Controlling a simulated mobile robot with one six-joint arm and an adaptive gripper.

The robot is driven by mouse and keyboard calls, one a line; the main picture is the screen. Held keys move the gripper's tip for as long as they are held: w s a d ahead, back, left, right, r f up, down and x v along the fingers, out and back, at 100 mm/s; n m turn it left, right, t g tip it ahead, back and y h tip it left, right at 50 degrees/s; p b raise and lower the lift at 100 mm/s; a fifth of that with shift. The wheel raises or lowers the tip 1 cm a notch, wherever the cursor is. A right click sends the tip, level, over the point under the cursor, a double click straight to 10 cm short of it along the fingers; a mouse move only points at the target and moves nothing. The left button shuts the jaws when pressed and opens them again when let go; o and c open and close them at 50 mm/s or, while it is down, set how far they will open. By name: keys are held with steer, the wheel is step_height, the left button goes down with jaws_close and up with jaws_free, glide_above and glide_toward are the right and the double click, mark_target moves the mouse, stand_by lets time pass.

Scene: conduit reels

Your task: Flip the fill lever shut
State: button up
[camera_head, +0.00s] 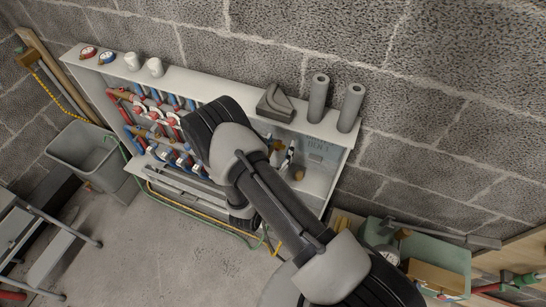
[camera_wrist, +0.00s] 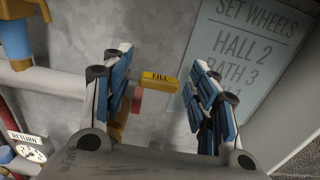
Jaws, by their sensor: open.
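The fill lever (camera_wrist: 161,81) is a short yellow handle marked FILL in the wrist view. It lies roughly level in the picture, pointing right. A red part (camera_wrist: 137,101) shows just below its left end, partly behind the left finger. My gripper (camera_wrist: 158,68) is open, with its blue-padded fingers on either side of the lever. The left finger is close to the lever's left end, and a small gap shows at the right finger. I cannot tell whether either touches. In the head view my arm covers much of the cabinet's right part, and the lever cannot be made out.
A sign reading SET WHEELS (camera_wrist: 250,45) is on the cabinet back. The cabinet's top shelf (camera_head: 205,85) holds gauges, white cups and grey tubes (camera_head: 318,98). A grey bin (camera_head: 88,150) stands left.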

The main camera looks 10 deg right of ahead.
steer(key=v, duration=1.1)
steer(key=shift+s+r, duration=0.1)
